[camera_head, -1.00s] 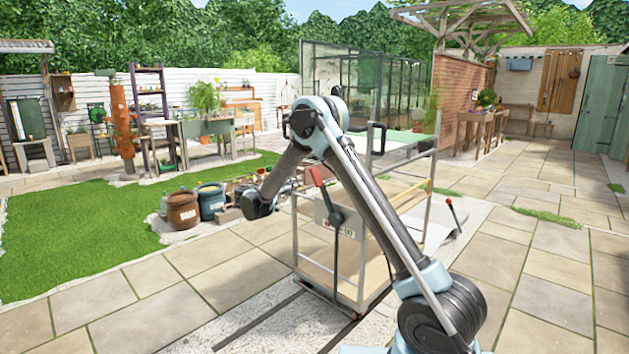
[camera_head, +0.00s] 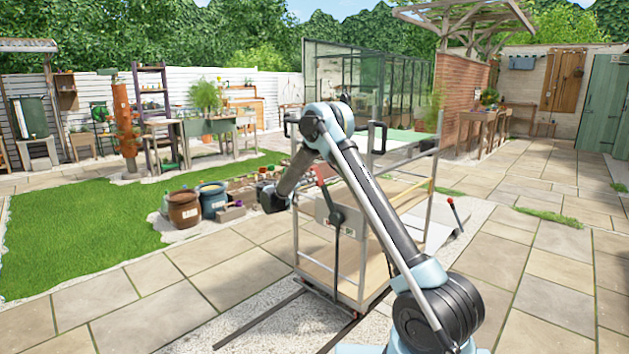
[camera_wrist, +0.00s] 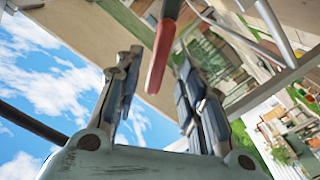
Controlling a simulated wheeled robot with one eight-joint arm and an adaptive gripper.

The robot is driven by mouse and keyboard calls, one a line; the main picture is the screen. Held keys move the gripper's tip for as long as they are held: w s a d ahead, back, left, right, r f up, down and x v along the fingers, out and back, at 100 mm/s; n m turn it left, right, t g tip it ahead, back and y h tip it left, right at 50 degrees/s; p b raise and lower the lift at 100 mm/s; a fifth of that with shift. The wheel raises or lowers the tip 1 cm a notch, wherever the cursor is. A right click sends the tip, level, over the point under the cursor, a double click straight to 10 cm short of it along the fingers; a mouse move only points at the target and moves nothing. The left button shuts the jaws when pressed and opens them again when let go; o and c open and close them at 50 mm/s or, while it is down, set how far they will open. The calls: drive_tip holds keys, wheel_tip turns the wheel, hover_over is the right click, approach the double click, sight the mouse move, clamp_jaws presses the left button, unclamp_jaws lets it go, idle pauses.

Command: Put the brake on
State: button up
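A cart (camera_head: 298,240) with a metal frame and wooden boards stands on rails. On its near end is a dark lever (camera_head: 337,225) with a red handle (camera_head: 319,177), tilted up to the left. My gripper (camera_wrist: 157,66) is open, its two fingers apart. In the wrist view the red handle (camera_wrist: 160,58) shows between the fingers, with gaps on both sides. In the head view my wrist is just left of the handle, and the fingers are hard to make out there. A plate behind the lever has lettering too small to read.
A second lever with a red knob (camera_head: 451,201) stands right of the cart. A green-topped surface (camera_head: 408,138) lies behind the cart. Pots (camera_head: 184,208) stand to the left by the lawn. Paving is open at left front and right.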

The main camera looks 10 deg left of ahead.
drive_tip(key=shift+x, duration=2.8)
